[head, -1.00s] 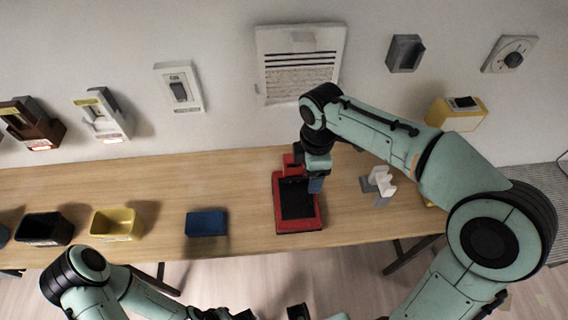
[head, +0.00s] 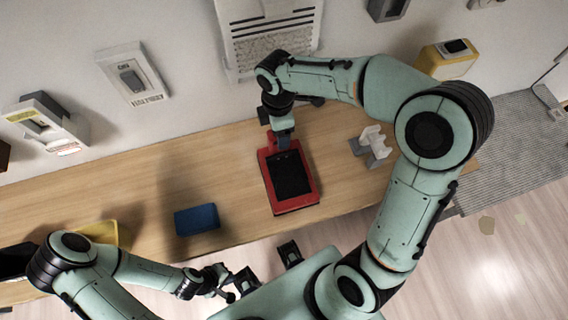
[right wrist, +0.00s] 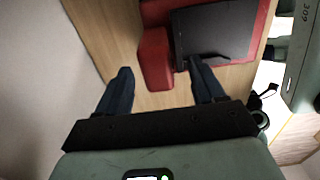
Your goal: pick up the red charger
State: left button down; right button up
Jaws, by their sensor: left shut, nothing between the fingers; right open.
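The red charger (head: 312,196) lies on the wooden table in the head view, a red frame around a dark panel with a raised red block at its back end. In the right wrist view the red block (right wrist: 154,62) is just beyond my open fingertips, roughly between them, beside the dark panel (right wrist: 214,32). My right gripper (right wrist: 162,84) is open and empty. In the head view my right gripper (head: 283,136) is at the charger's back end, its fingers partly hidden. My left gripper (head: 246,283) is shut and empty, low in front of the table.
A blue block (head: 197,219) lies left of the charger and a grey-white holder (head: 371,146) stands to its right. A yellow bin (head: 103,233) is partly behind my left arm. The wall with mounted devices (head: 134,75) rises behind the table (head: 235,160).

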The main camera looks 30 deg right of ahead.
notch_tip(320, 180, down, 5)
jog(key=shift+w+f, duration=0.15)
grip_shut()
